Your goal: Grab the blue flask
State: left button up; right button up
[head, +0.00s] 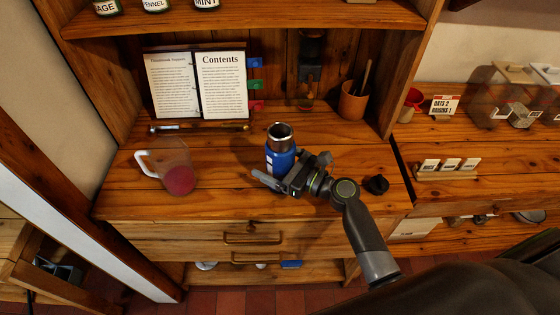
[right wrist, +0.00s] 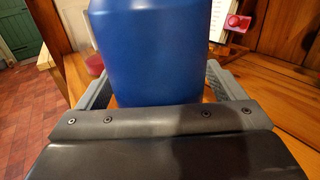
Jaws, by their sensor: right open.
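The blue flask (head: 278,157) stands upright on the wooden counter, with its steel mouth uncovered. Its blue body fills the middle of the right wrist view (right wrist: 155,45). My right gripper (head: 294,170) is open at the near side of the flask, low on its body. In the right wrist view one finger shows on each side of the flask, so the flask is between them. A small gap seems to show at the right finger; contact at the left one I cannot tell. The flask's lower part is hidden by the gripper. My left gripper is not in view.
A clear jug (head: 167,166) with red contents stands left of the flask. A small black cap-like object (head: 377,184) lies right of my gripper. Behind are an open book (head: 196,85) and a brown pot (head: 353,104). A shelf (head: 250,22) overhangs the back.

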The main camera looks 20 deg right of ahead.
jog(key=c, duration=1.4)
jog(key=shift+r, duration=0.15)
